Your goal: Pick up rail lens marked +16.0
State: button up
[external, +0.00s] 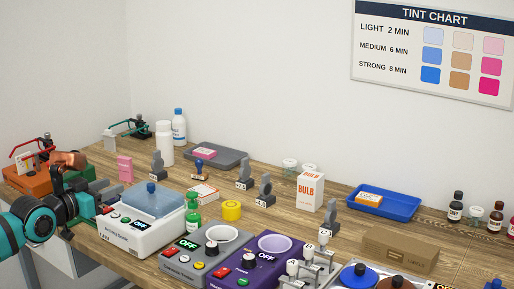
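Several grey upright pieces on dark bases with small pale labels stand on the wooden bench and look like rail lenses. One is at the left (158,165), two stand near the middle, the rear one (244,172) and the front one (264,189), and one is farther right (331,214). Their labels are too small to read, so I cannot tell which is marked +16.0. My gripper (68,162) is at the left end of the bench, apart from all of these pieces. Its fingers are small and dark against the clutter, and I cannot tell whether they are open.
A white machine with a bluish lid (150,205), a grey machine (196,258) and a purple machine (250,270) line the front. A BULB box (311,191), blue tray (372,213), cardboard box (400,262) and grey tray (230,158) stand behind. Bare wood shows between them.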

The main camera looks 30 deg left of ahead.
jog(key=shift+o, duration=0.2)
dwell(0.5)
jog(key=w+a+r+g+y, duration=0.1)
jog(key=w+a+r+g, duration=0.15)
jog(key=w, duration=0.35)
jog(key=w+a+r+g, duration=0.1)
jog(key=w+a+r, duration=0.2)
jog(key=w, duration=0.3)
jog(key=g+h, duration=0.1)
jog(key=g, duration=0.9)
send_over(159, 157)
jog(key=s, duration=0.6)
notch_tip(159, 157, down, 5)
jog(key=shift+m+t, duration=0.3)
jog(key=shift+t, duration=0.05)
jog(key=x, duration=1.7)
jog(key=shift+s+a+f, duration=0.1)
jog(key=shift+a+f, duration=0.25)
grip_shut()
